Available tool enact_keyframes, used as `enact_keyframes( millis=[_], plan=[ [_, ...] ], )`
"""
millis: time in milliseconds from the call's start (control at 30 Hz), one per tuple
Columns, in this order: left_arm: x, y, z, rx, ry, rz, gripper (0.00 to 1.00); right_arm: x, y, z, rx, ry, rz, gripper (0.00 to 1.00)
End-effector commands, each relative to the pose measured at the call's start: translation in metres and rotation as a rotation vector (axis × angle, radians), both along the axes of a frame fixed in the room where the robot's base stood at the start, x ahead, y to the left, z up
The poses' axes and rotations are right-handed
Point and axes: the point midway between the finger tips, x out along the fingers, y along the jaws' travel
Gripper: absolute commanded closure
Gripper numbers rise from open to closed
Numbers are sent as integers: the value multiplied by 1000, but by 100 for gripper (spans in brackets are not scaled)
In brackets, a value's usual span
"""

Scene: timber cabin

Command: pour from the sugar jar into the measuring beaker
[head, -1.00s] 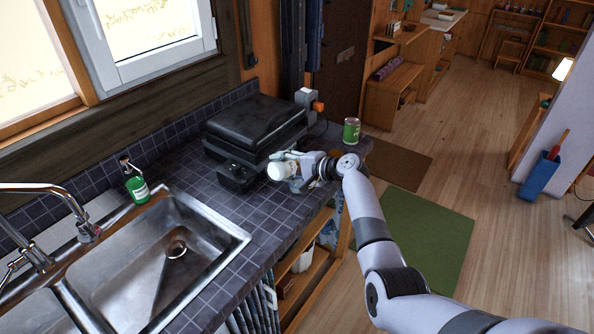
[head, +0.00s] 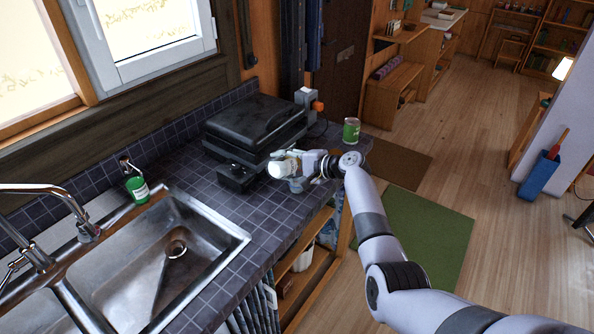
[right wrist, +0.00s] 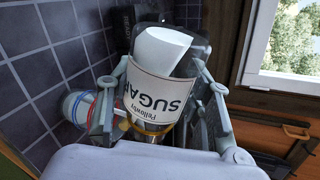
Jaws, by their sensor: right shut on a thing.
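The sugar jar (head: 283,169) is clear with a white label reading SUGAR, and it lies tilted far over above the counter, its free end to the left in the head view. In the right wrist view the jar (right wrist: 160,92) shows white sugar slanted inside. My right gripper (head: 301,166) is shut around it, with a finger on each side. A small pale vessel with blue and red marks, seemingly the measuring beaker (right wrist: 77,107), shows left of the jar in the wrist view. In the head view it is mostly hidden below the gripper. My left gripper is out of view.
A black grill-like appliance (head: 255,128) stands behind the jar. A green can (head: 351,130) is at the counter's far end. A green-labelled bottle (head: 137,188) stands by the steel sink (head: 205,222).

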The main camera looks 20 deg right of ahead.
Motion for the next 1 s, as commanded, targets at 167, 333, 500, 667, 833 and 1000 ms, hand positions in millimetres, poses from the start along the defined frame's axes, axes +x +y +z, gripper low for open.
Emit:
enact_keyframes(
  millis=[167,333,500,667,833,1000],
  plan=[
    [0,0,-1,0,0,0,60,1,-1,0,13,8,-1,88],
    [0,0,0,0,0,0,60,1,-1,2,23,14,-1,88],
    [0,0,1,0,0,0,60,1,-2,3,33,19,0,88],
    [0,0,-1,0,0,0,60,2,-2,3,42,27,-1,88],
    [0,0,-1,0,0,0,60,2,-3,3,53,36,-1,88],
    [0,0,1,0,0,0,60,2,-3,5,63,41,0,88]
  ],
)
